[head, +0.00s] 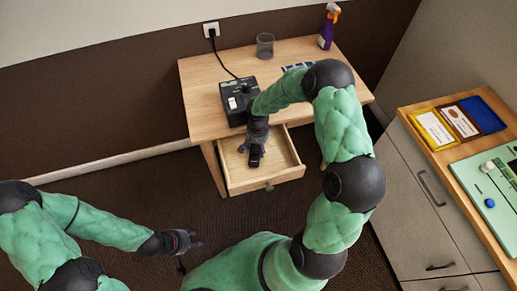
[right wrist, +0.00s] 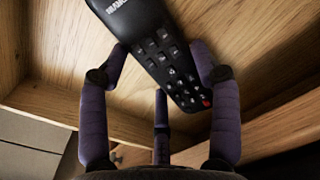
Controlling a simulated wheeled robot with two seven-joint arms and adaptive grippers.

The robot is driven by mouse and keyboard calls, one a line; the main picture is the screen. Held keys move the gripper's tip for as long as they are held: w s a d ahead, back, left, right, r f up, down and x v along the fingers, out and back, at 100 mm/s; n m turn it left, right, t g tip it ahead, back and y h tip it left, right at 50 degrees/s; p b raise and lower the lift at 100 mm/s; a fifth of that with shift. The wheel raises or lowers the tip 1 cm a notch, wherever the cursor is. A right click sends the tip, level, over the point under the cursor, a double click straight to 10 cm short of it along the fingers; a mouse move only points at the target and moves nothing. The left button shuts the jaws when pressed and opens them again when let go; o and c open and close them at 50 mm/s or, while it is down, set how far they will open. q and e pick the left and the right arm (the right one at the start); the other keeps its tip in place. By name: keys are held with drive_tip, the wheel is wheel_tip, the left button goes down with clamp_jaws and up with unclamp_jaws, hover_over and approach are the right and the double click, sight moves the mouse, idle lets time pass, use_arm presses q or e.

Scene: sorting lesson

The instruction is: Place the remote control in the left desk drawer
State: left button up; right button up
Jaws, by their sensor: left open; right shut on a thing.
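The black remote control (right wrist: 165,50) is between the fingers of my right gripper (right wrist: 162,85), which is shut on it. In the head view the remote control (head: 255,158) hangs tilted below my right gripper (head: 254,146), over the open desk drawer (head: 289,173). The drawer's wooden floor and walls fill much of the right wrist view. I cannot tell whether the remote touches the drawer floor. My left gripper (head: 192,241) is open and empty, low over the dark floor and away from the desk.
A cabinet (head: 420,200) at the right bears trays and a green board (head: 490,180). Floor left of the desk is clear.

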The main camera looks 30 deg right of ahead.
sight(259, 148)
drive_tip(key=shift+s+f, duration=0.15)
drive_tip(key=shift+f, duration=0.4)
drive_tip(key=shift+f+b, duration=0.15)
drive_tip(key=shift+b, duration=0.15)
drive_tip(key=o, duration=1.2)
drive_tip(key=shift+r, duration=0.2)
wheel_tip(259, 148, up, 12)
drive_tip(key=p, duration=0.4)
drive_tip(key=shift+p, duration=0.35)
